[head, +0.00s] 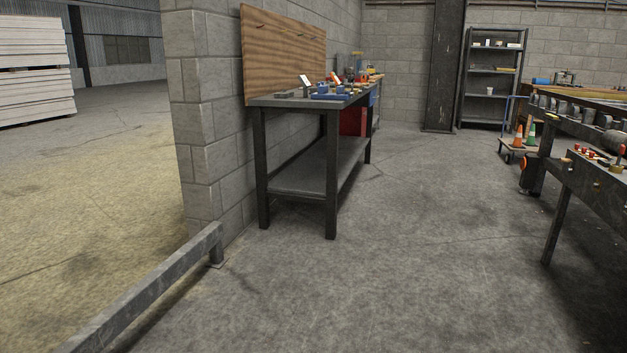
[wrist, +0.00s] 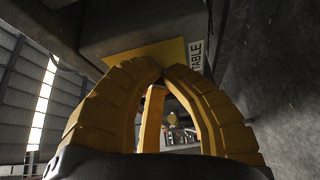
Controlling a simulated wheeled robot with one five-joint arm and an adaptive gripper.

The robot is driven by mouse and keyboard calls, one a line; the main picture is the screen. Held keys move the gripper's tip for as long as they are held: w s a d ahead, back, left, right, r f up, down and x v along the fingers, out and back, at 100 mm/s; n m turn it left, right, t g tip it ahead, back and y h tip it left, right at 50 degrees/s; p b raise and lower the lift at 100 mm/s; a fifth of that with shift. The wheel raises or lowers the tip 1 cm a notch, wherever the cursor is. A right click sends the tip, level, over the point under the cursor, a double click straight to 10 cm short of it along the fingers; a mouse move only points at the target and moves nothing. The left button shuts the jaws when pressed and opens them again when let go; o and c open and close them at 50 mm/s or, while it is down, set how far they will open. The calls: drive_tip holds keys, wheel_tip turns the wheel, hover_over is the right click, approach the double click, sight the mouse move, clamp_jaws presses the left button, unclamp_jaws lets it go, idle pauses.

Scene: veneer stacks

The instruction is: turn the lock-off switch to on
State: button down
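My gripper (wrist: 163,72) shows in the wrist view, with two curved yellow fingers arching together. Their tips meet, or very nearly so, and I see nothing held between them. Behind the tips is a grey housing (wrist: 125,33) with a yellow plate (wrist: 150,54) and a white label reading "TABLE" (wrist: 196,57). A yellow upright piece (wrist: 152,118) shows through the gap between the fingers; I cannot tell what it is. I cannot make out the lock-off switch in either view. Small red parts (head: 598,154) on the right-hand machine in the head view are too small to identify.
A workbench (head: 318,167) with tools stands along the block wall. A low metal rail (head: 150,290) runs at the front left. The right-hand machine's leg (head: 556,225) and a cart with cones (head: 517,150) stand at right. The middle floor is clear.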

drive_tip(key=shift+s+f, duration=0.1)
drive_tip(key=shift+s, duration=0.3)
drive_tip(key=shift+a, duration=0.1)
idle(0.4)
